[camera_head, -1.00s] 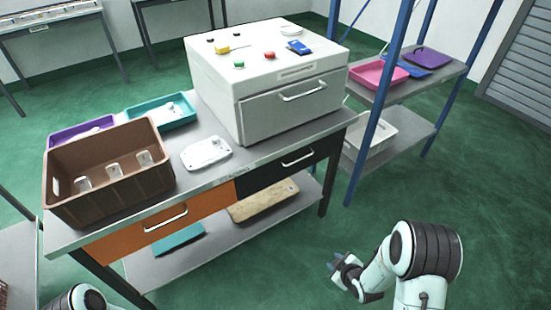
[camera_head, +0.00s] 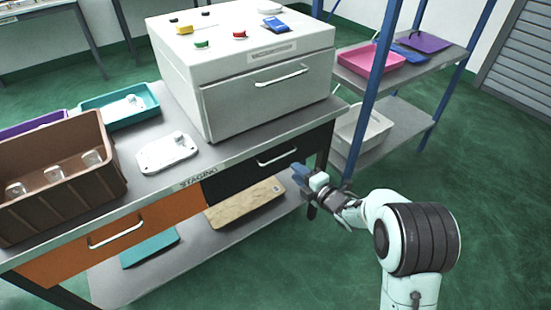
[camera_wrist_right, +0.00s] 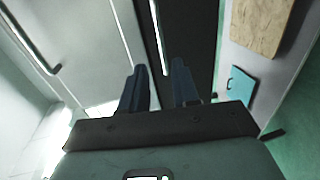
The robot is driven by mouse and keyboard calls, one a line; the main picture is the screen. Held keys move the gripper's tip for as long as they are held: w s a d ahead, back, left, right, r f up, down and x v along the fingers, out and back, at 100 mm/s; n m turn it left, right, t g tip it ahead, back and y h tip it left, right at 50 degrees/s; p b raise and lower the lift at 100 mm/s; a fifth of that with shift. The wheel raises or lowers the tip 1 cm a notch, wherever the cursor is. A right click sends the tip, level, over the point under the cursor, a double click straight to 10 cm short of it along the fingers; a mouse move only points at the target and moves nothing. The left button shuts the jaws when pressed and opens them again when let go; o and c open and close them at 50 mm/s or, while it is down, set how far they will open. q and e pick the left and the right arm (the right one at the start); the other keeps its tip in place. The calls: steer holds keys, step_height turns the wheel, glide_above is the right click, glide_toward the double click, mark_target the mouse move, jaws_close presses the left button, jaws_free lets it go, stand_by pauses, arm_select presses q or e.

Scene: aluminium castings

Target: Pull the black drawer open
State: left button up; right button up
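The black drawer (camera_head: 238,177) sits under the right part of the table top, beside the orange drawer (camera_head: 75,250), and looks closed. Its pale bar handle (camera_head: 277,156) is horizontal. My right gripper (camera_head: 302,175) is just in front of the drawer's right part, slightly right of the handle. In the right wrist view, the gripper (camera_wrist_right: 160,84) is open, with two dark blue fingers apart. The handle (camera_wrist_right: 158,38) runs toward the gap between them, against the dark drawer front (camera_wrist_right: 195,35). I see no clear contact. My left gripper is out of view.
A large white box (camera_head: 255,90) with its own handle stands on the table above the drawer. A wooden board (camera_head: 245,204) lies on the lower shelf. A blue-posted rack (camera_head: 372,95) stands close at right. Green floor is free in front.

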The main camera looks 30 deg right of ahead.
mark_target(280, 158)
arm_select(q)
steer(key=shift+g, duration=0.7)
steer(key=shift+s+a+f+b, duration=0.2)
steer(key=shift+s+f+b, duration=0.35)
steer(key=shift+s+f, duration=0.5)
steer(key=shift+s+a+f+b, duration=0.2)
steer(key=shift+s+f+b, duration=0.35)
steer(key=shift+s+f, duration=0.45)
arm_select(e)
steer(key=shift+x, duration=5.55)
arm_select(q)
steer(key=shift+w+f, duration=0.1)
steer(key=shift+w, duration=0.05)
arm_select(e)
jaws_close()
